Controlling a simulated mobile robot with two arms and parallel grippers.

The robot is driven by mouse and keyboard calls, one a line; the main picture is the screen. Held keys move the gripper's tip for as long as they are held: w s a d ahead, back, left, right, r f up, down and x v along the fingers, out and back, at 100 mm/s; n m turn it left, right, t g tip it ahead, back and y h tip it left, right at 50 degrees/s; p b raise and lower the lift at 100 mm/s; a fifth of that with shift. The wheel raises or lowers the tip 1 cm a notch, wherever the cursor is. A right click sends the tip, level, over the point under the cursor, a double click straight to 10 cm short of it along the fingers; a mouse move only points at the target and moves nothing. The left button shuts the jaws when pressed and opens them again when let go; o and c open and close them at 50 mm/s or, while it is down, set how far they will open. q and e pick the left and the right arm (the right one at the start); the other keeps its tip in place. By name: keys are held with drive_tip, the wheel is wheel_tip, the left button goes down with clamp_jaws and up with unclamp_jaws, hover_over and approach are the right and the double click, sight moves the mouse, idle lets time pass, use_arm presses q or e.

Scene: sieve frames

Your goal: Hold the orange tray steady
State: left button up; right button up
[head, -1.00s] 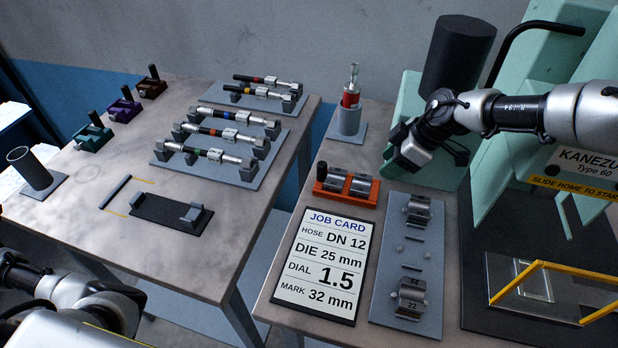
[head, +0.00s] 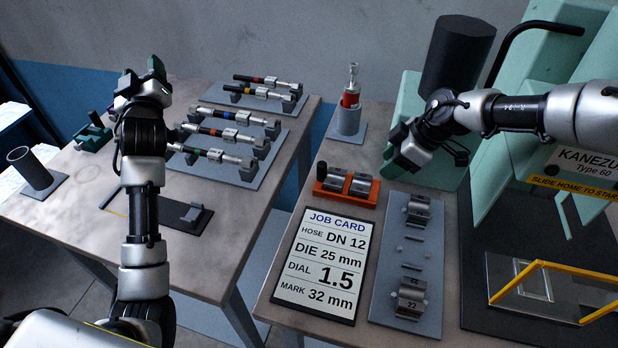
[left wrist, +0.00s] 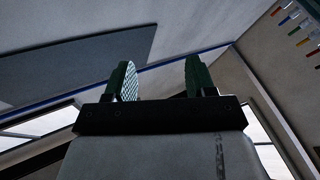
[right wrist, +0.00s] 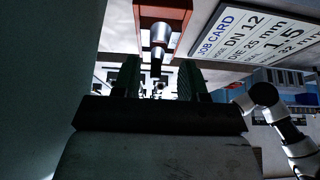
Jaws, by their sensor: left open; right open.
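The orange tray (head: 342,199) lies on the right table above the job card, with two silver die pieces (head: 359,184) in it. It also shows in the right wrist view (right wrist: 146,14), beyond the fingers. My right gripper (head: 395,148) is open and empty, above and to the right of the tray, apart from it. Its fingers show in the right wrist view (right wrist: 158,82). My left gripper (head: 141,80) is open and raised over the left table, far from the tray. Its fingers are empty in the left wrist view (left wrist: 160,80).
The job card (head: 317,268) and a grey plate (head: 409,250) with die pieces lie near the tray. The green machine (head: 545,110) stands at right. Hoses lie on racks (head: 222,160) on the left table.

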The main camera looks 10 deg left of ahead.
use_arm(q)
drive_tip(key=w+d+f+m+g+h, duration=0.1)
drive_tip(key=d+f+m+h, duration=0.1)
drive_tip(key=d, duration=0.3)
drive_tip(key=w+d+f+m+h, duration=0.1)
drive_tip(key=d+f+h, duration=0.15)
drive_tip(key=d, duration=0.25)
drive_tip(key=m+g+h, duration=0.6)
drive_tip(key=m+h, duration=0.1)
drive_tip(key=m, duration=0.1)
approach(321, 166)
drive_tip(key=x, duration=1)
drive_tip(key=shift+w, duration=0.1)
clamp_jaws()
